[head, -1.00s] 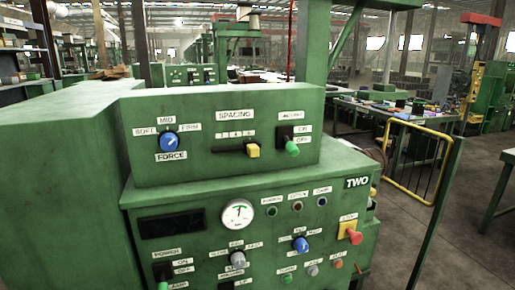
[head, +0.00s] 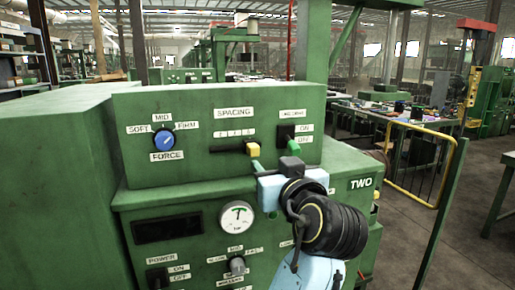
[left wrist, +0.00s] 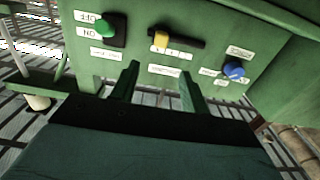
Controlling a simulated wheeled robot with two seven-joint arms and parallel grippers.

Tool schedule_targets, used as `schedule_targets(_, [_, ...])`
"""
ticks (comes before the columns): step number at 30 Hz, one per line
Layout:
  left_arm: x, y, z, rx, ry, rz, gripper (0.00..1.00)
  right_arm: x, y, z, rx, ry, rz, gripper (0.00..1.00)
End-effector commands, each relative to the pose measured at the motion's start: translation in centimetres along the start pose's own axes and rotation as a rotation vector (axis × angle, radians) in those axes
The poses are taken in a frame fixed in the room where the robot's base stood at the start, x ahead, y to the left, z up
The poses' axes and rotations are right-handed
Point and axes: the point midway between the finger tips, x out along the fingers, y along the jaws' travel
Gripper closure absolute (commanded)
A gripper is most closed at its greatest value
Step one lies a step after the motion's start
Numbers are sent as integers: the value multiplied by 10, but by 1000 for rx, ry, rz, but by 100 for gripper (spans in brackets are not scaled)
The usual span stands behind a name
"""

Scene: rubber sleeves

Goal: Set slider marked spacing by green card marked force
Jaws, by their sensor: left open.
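The spacing slider has a yellow knob (head: 253,149) at the right end of its dark slot, below the SPACING label (head: 233,112) on the green upper panel. Its small scale digits are unclear. A blue dial (head: 163,140) marked FORCE, with SOFT, MID and FIRM plates, is to its left. I see no separate green card. My left gripper (head: 274,157) is open and empty, just below and right of the slider knob in the head view. The left wrist view shows the scene inverted, with the yellow knob (left wrist: 161,41) beyond and between the two finger tips (left wrist: 160,75). My right gripper is not in view.
A black switch with a green lever (head: 293,145) and ON/OFF plates is close right of the slider. The lower panel holds a gauge (head: 237,217) and further knobs, partly hidden by my left arm. A yellow barrier (head: 420,165) stands right of the machine.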

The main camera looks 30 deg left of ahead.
Motion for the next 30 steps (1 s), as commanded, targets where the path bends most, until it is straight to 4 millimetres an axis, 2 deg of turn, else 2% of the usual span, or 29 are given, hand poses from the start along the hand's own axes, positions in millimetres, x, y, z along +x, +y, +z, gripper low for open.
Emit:
schedule_targets(5, [22, -2, -2, 2, 2, -7, 55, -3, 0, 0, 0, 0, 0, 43])
schedule_targets(12, [74, -1, -2, 5, 3, -4, 55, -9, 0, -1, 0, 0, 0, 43])
schedule_targets(18, [110, -1, -1, 3, 2, -3, 55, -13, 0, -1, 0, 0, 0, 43])
schedule_targets(24, [128, 0, 0, 3, 0, 0, 55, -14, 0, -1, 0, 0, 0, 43])
schedule_targets(30, [132, 0, 0, 2, 0, 1, 55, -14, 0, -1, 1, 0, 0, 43])
